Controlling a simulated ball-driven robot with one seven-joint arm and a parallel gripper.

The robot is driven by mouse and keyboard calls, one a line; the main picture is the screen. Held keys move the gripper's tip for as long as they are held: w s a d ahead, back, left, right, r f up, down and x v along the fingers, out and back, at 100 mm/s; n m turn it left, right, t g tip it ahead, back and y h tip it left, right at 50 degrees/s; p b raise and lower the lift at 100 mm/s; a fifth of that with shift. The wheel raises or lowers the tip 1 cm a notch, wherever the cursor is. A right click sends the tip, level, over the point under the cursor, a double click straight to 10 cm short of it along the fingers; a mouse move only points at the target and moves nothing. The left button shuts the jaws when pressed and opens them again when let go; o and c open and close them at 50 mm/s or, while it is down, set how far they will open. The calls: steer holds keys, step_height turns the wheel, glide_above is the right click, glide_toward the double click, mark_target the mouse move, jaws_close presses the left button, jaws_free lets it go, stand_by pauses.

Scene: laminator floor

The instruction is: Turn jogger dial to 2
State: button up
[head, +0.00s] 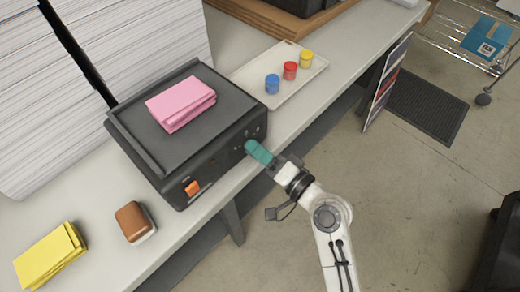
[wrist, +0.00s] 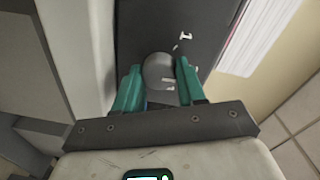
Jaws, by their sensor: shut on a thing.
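The jogger (head: 150,140) is a dark box with a tray top on the bench in the head view. My gripper (head: 254,149), with teal fingers, is at the right end of its front panel. In the wrist view the round grey dial (wrist: 157,70) sits on the dark panel between the two fingers of my gripper (wrist: 158,80), which is shut on it. Small white marks surround the dial, but I cannot read which one it points to. The fingers hide the dial in the head view.
Pink paper (head: 180,102) lies on the jogger. An orange switch (head: 193,188) is on its front. A tray (head: 250,78) with blue, red and yellow pots is behind. A brown-topped block (head: 133,221) and yellow paper (head: 50,257) lie left. Floor in front is clear.

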stand_by(0.5)
steer(key=o, duration=1.1)
steer(key=shift+c, duration=0.2)
steer(key=b+v, duration=0.2)
steer(key=v, duration=0.8)
steer(key=shift+s+d+b, duration=0.2)
steer(key=shift+d+b, duration=0.15)
steer(key=shift+b, duration=0.05)
